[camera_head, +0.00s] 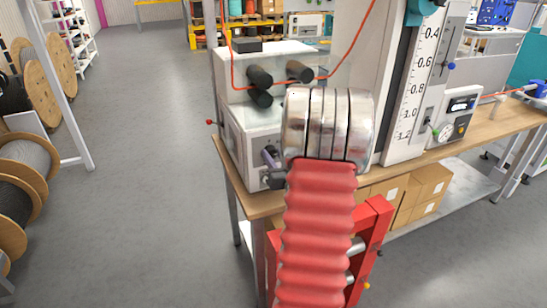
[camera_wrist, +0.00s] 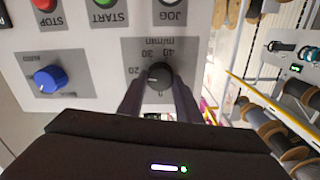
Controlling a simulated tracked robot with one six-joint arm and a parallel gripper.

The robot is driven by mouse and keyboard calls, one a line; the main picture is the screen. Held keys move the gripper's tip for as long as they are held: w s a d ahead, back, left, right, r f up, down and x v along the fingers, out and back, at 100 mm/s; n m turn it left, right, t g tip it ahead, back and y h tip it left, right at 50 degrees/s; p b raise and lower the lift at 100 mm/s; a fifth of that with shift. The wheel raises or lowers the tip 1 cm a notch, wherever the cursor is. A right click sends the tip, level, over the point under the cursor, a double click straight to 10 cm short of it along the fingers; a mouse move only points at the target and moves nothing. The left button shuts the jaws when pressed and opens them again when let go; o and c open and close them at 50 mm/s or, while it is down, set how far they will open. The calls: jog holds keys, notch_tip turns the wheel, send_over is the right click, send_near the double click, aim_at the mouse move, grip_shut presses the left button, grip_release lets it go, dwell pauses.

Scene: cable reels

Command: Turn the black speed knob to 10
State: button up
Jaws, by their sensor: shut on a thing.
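The black speed knob (camera_wrist: 159,74) sits on the grey control panel in the wrist view, which shows the panel upside down. Its white pointer line points left in the picture, a little below the 20 label on the m/min scale. The labels 30 and 40 also show; the 10 mark cannot be read, and my left finger covers part of that side of the dial. My gripper (camera_wrist: 158,88) is shut on the knob, one dark finger on each side. In the head view my arm hides the knob.
Close by on the panel are a blue knob (camera_wrist: 48,79), a red STOP button (camera_wrist: 45,4) and a green START button (camera_wrist: 103,3). The machine (camera_head: 240,130) stands on a wooden workbench (camera_head: 436,150). Cable reels (camera_head: 30,155) stand at left; the floor between is clear.

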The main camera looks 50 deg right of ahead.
jog(key=shift+w+a+n, duration=0.1)
jog(key=shift+n, duration=0.2)
jog(key=n, duration=0.9)
jog(key=shift+w+a, duration=0.15)
dwell(0.4)
jog(key=o, duration=1)
jog(key=shift+o, duration=0.2)
jog(key=shift+s+a, duration=0.15)
jog(key=shift+s, duration=0.35)
jog(key=v, duration=1.2)
jog(key=shift+s+a, duration=0.2)
jog(key=shift+s, duration=0.15)
